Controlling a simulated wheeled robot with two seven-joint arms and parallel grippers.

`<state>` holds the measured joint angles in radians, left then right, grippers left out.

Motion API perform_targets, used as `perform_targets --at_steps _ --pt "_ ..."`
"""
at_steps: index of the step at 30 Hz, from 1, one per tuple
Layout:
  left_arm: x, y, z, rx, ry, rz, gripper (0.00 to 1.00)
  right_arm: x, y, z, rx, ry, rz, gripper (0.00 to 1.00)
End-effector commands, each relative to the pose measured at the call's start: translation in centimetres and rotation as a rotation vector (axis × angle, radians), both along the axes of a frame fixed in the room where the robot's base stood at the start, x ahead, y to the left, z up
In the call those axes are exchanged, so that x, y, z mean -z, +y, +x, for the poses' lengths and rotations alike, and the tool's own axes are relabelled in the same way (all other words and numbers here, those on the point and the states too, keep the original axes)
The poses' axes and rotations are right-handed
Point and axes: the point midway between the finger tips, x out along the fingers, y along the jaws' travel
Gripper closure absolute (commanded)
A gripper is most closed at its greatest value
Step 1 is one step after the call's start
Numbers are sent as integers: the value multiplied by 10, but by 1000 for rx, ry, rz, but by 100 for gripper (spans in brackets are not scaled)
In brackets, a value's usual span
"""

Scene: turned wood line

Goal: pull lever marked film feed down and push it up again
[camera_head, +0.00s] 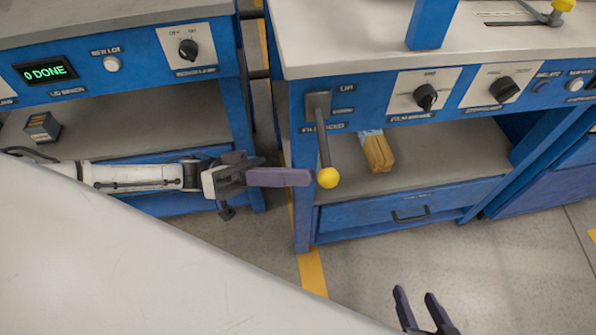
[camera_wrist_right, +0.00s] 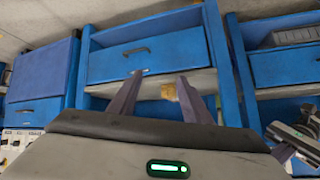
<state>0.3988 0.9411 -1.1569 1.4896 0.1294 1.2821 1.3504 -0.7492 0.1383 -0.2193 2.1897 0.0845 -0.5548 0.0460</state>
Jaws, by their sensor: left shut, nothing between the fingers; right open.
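The film feed lever is a grey rod (camera_head: 324,150) with a yellow ball knob (camera_head: 328,177), coming from a grey plate (camera_head: 318,103) on the blue front of the right-hand machine. The knob shows below the plate; how far the rod sticks out is hard to tell. A label beneath the plate reads film feed, partly covered by the rod; "UP" stands above right. My left gripper (camera_head: 308,177) is shut and empty, its purple fingertips at the knob's left side; contact cannot be told. My right gripper (camera_head: 422,308) is open and empty, low at bottom right; its fingers also show in the right wrist view (camera_wrist_right: 160,95).
Rotary knobs (camera_head: 426,97) sit right of the lever. A wooden bundle (camera_head: 377,152) lies on the shelf (camera_head: 440,150) behind it, above a blue drawer (camera_head: 410,210). Left stands another blue machine with a "0 DONE" display (camera_head: 45,71). Open floor lies below.

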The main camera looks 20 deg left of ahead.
Motion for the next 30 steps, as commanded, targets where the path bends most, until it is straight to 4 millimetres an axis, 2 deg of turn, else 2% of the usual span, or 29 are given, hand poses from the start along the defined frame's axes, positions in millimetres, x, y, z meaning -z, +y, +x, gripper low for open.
perform_targets --at_steps 5,19,30 --pt "-3 -7 1 0 0 -1 100 0 0 0 1 0 -1 56" --pt "-6 -8 -1 0 17 -13 100 -3 -1 0 3 -2 -2 56" --pt "-29 -16 -13 1 190 -131 100 -16 -4 -10 -6 21 -26 56"
